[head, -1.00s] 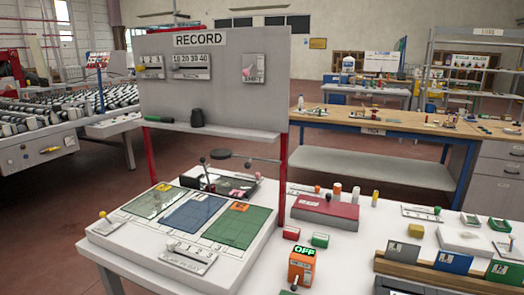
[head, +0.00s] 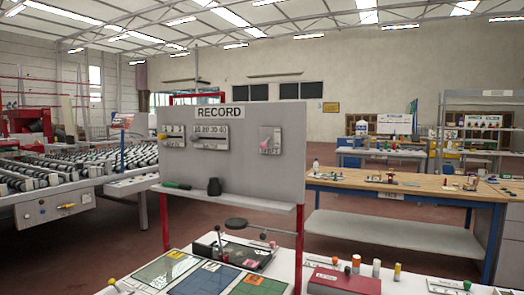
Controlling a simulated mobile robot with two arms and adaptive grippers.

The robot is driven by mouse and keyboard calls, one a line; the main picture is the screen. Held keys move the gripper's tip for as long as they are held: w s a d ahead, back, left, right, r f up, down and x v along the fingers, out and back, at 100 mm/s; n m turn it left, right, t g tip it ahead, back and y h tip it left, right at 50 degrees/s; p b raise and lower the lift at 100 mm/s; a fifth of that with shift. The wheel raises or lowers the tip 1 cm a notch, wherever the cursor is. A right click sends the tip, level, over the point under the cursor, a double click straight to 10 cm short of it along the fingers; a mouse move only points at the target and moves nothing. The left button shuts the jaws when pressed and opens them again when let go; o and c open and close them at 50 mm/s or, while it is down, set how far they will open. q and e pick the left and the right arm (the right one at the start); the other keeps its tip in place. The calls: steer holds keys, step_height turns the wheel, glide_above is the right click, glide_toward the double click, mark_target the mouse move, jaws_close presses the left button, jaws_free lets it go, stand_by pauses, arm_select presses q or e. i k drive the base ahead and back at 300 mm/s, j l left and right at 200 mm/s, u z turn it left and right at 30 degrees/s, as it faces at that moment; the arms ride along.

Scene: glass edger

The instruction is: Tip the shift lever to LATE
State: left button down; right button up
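The grey RECORD board (head: 232,155) stands upright behind the front table. A small panel (head: 270,140) at its right side carries a pink-tipped lever (head: 265,146); its lettering is too small to read surely, so I cannot confirm that it is the shift lever or which way it is set. A yellow-knobbed control plate (head: 172,136) and a numbered scale plate (head: 210,137) sit to its left. I can read no LATE mark. Neither of my grippers is in view.
A ledge (head: 235,197) under the board holds a black cup (head: 214,187) and a green-handled tool (head: 177,185). Coloured panels, a red box (head: 343,282) and small cylinders fill the front table. A roller conveyor (head: 75,170) stands left; a wooden bench (head: 420,194) stands right.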

mark_target(263, 145)
steer(key=j+z, duration=0.7)
steer(key=k+j, duration=0.05)
